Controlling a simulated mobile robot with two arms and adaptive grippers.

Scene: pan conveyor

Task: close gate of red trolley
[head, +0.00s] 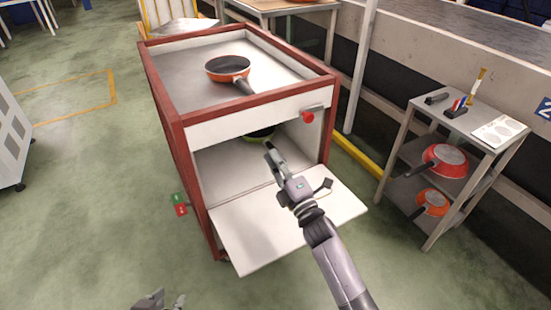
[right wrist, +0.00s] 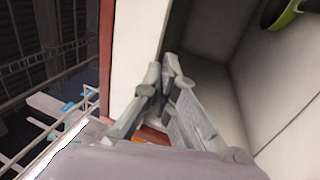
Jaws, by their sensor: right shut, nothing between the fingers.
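The red trolley (head: 176,125) has a red frame and white panels. Its white gate (head: 250,240) is folded down at the front, sloping outward, so the lower compartment (head: 225,170) is open. My right gripper (head: 268,148) is shut and empty, above the lowered gate at the compartment opening and below the upper front panel (head: 245,122). In the right wrist view its closed fingers (right wrist: 165,72) point at the compartment's inside, near a white panel (right wrist: 135,50). My left gripper (head: 168,298) shows only at the bottom edge, its fingers apart, away from the trolley.
An orange pan (head: 228,67) lies in the top tray. A green pan (head: 258,134) is inside the compartment. A red knob (head: 307,117) sits on the upper front. A metal side table (head: 425,110) with red pans stands at right.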

